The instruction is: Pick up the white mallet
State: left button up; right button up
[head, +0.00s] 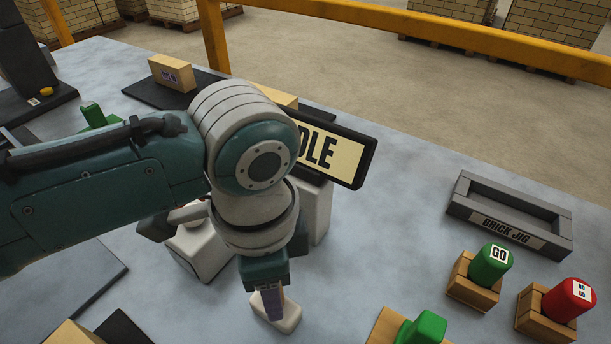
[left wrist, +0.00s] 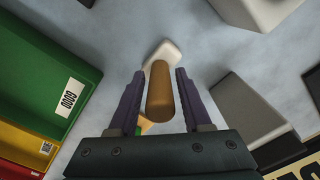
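The white mallet stands head down on the table, its white head (head: 281,313) showing below my left gripper in the head view. In the left wrist view its wooden handle (left wrist: 160,92) rises towards the camera, with the white head (left wrist: 164,54) beyond it. My left gripper (left wrist: 158,78) is open, with a finger on each side of the handle and a small gap visible to each. In the head view the left gripper (head: 272,299) points down over the mallet and hides its handle. My right gripper is in neither view.
White blocks (head: 204,252) and a framed sign (head: 338,158) stand close behind my left gripper. A green GO button (head: 491,264), a red button (head: 569,299) and a grey brick jig (head: 514,203) are at the right. A green GOOD bin (left wrist: 42,72) is left in the wrist view.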

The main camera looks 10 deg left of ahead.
pick_arm(q)
grip_shut()
jog(key=shift+r, duration=0.2)
dwell(0.3)
